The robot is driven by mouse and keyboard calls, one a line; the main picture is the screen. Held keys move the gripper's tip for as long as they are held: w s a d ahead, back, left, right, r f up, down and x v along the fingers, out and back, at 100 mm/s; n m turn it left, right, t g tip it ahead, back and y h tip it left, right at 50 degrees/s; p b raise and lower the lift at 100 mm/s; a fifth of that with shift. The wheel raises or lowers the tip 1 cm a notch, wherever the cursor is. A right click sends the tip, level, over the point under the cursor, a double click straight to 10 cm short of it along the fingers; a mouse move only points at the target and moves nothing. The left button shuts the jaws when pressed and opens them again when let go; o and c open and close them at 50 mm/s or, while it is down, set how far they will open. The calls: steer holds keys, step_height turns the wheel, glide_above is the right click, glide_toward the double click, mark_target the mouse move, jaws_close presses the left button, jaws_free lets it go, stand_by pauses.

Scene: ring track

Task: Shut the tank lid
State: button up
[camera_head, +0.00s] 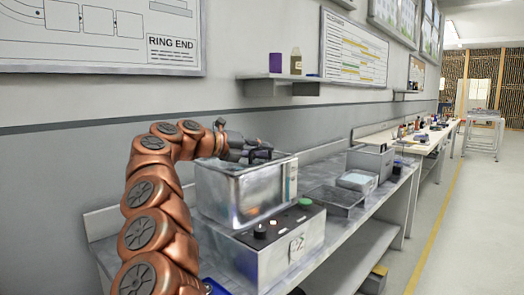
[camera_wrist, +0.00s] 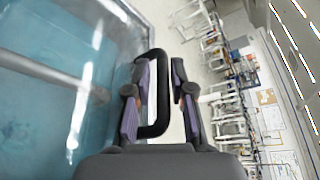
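The tank (camera_head: 225,190) is a clear-sided box on a metal base unit marked C2, on the bench in the head view. My gripper (camera_head: 262,153) is at the tank's top, near its upper back edge. In the wrist view my gripper (camera_wrist: 160,105) has its two fingers apart, one on each side of the outer bar of a black loop handle (camera_wrist: 153,132). The handle sits at the edge of a clear, framed panel (camera_wrist: 60,70) with pale blue behind it. Gaps show between fingers and bar. The lid's angle is hard to tell in the head view.
The base unit (camera_head: 255,262) has a black knob (camera_head: 260,231) and a green button (camera_head: 305,203). A shallow metal tray (camera_head: 335,198) and a grey box (camera_head: 371,162) stand to the right on the bench. A wall shelf (camera_head: 280,78) holds bottles above.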

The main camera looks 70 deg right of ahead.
steer(key=shift+r, duration=0.1)
step_height(320, 180, up, 2)
steer(key=r, duration=0.1)
glide_above(223, 166)
steer(key=shift+a+f, duration=0.15)
steer(key=shift+f, duration=0.1)
stand_by(0.7)
